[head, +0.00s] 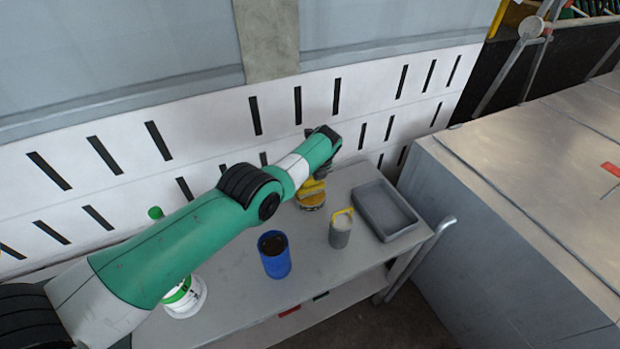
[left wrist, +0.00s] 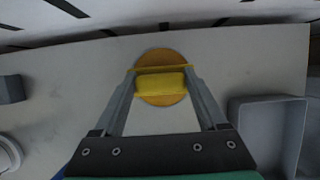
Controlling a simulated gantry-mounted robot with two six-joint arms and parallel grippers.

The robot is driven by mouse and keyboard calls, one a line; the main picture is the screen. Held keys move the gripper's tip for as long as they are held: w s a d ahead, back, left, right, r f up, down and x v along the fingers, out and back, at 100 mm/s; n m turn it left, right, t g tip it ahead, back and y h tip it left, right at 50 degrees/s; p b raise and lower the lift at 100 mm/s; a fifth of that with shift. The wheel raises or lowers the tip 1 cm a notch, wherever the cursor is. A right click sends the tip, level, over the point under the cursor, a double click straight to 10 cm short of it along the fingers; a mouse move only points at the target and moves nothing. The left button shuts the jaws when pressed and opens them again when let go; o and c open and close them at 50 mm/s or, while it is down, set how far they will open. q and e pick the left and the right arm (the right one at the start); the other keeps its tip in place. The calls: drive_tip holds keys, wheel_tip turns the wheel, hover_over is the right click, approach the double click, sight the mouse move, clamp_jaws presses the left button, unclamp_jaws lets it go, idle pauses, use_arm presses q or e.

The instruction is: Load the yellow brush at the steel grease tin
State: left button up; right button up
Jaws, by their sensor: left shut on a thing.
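My left gripper (head: 317,177) is at the back of the table, pointing down. In the left wrist view its two fingers (left wrist: 161,82) are shut on the yellow brush (left wrist: 160,93), a yellow block over a round orange part. The brush also shows in the head view (head: 311,195), below the gripper and partly hidden by it; I cannot tell whether it touches the table. A small grey steel tin (head: 340,236) with pale contents and a yellow loop at its rim stands in front of the brush, to the right, apart from it. My right gripper is not in view.
A blue cup (head: 276,262) with dark contents stands left of the steel tin. A grey tray (head: 402,231) lies at the table's right end and also shows in the left wrist view (left wrist: 237,140). A white and green container (head: 190,301) stands at the left, partly behind my arm.

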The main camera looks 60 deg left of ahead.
use_arm(q)
drive_tip(key=shift+f+b, duration=0.4)
drive_tip(key=shift+f, duration=0.1)
idle(1.1)
wheel_tip(320, 180, up, 7)
drive_tip(key=p, duration=0.7)
drive_tip(key=shift+r, duration=0.1)
drive_tip(key=shift+r, duration=0.1)
wheel_tip(320, 180, up, 36)
drive_tip(key=p, duration=3.6)
